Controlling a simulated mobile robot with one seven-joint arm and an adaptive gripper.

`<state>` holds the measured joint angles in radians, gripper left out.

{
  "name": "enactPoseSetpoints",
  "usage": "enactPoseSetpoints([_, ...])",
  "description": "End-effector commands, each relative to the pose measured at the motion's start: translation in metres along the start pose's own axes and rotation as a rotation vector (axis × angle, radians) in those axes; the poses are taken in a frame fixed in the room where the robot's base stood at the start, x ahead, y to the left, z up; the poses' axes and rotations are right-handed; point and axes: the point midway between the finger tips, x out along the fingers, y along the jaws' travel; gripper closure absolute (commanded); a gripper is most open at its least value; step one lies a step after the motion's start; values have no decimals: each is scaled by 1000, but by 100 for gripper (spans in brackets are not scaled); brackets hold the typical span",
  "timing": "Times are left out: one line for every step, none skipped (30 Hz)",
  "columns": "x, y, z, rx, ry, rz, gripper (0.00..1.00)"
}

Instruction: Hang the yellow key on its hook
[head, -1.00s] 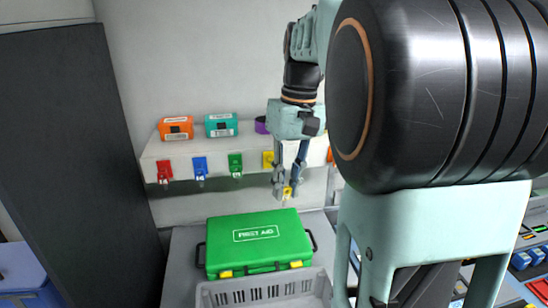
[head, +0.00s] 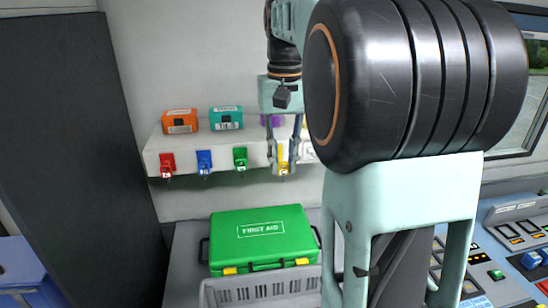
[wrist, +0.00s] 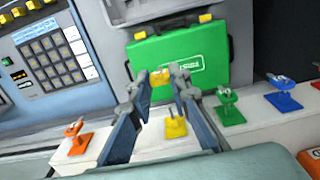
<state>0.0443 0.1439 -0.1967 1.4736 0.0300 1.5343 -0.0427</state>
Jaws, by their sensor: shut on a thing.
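My gripper (head: 284,166) is shut on the yellow key (wrist: 160,78), which shows between the fingertips in the wrist view. In the head view the fingers are in front of the shelf's face, at the height of the hook row. The yellow hook (wrist: 175,127) sits between the fingers in the wrist view, apart from the key. In the head view the fingers partly cover the yellow hook (head: 280,152). I cannot tell how far the key is from the hook's peg.
Red (head: 167,165), blue (head: 204,162) and green (head: 240,158) hooks line the white shelf (head: 153,150); an orange hook (wrist: 77,138) is on the yellow hook's other side. Orange (head: 180,121) and teal (head: 226,118) boxes stand on top. A green first aid case (head: 259,250) and grey crate (head: 212,297) are below.

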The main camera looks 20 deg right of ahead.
Motion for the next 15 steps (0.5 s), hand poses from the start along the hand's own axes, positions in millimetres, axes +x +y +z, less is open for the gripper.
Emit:
enactPoseSetpoints([5,0,-3,1,-2,0,100])
enactPoseSetpoints([7,0,-5,1,-2,0,100])
enactPoseSetpoints([9,0,-7,1,-2,0,100])
enactPoseSetpoints([11,0,-9,1,-2,0,100])
enactPoseSetpoints([12,0,-10,1,-1,0,100])
enactPoseSetpoints([14,0,-13,1,-1,0,100])
enactPoseSetpoints([16,0,-14,1,-2,0,100])
enactPoseSetpoints([18,0,-16,1,-2,0,100])
enactPoseSetpoints([20,0,-18,1,-2,-1,100])
enactPoseSetpoints([17,0,-20,1,-2,-1,100])
enactPoseSetpoints([15,0,-22,1,-2,-1,100])
enactPoseSetpoints([15,0,-25,1,-2,-1,100])
enactPoseSetpoints([15,0,-27,1,-2,-1,100])
enactPoseSetpoints([15,0,-29,1,-2,-1,100])
enactPoseSetpoints([15,0,-31,1,-1,-1,100])
